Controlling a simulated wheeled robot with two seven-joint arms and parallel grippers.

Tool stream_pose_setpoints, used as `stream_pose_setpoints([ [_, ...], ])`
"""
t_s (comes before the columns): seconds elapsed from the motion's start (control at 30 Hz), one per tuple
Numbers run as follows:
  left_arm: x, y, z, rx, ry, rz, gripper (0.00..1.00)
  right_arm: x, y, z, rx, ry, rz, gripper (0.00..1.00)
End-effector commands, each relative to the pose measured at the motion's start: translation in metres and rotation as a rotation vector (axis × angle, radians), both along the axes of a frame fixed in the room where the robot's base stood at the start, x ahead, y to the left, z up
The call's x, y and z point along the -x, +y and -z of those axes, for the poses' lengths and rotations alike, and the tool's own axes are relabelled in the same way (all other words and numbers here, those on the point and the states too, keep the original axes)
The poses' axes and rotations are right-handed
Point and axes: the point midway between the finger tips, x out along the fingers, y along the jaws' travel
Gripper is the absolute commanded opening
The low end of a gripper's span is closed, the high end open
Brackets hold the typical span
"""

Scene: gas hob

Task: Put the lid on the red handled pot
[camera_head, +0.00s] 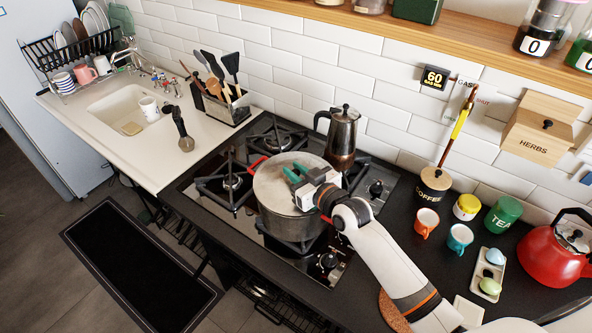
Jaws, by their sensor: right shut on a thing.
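The pot (288,224) is a grey metal pot standing on the gas hob, with a red handle (257,163) showing at its far left side. The pale, round lid (268,187) lies over the pot's top and covers the opening. I cannot tell whether it rests fully on the rim or is slightly above it. My right gripper (296,173), with green fingertips, reaches in from the lower right over the lid. It is shut on the lid near its middle; the grip itself is mostly hidden by the fingers. My left gripper is out of view.
A moka pot (342,135) stands close behind the pot. Burner grates (226,184) lie to its left. Mugs (426,222), jars (503,216) and a red kettle (553,252) stand on the right counter. A utensil holder (222,108) and sink (125,112) are at the left.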

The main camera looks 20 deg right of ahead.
Motion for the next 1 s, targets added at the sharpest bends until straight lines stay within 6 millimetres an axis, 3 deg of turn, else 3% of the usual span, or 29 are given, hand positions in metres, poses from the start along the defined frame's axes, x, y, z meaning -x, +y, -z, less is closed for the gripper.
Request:
stream_pose_setpoints([
  [0.97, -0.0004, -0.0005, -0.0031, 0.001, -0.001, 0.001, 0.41, -0.0005, -0.0002, -0.0012, -0.002, -0.003, 0.0, 0.0],
  [1.0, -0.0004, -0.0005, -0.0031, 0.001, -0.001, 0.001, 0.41, -0.0005, -0.0002, -0.0012, -0.002, -0.003, 0.0, 0.27],
])
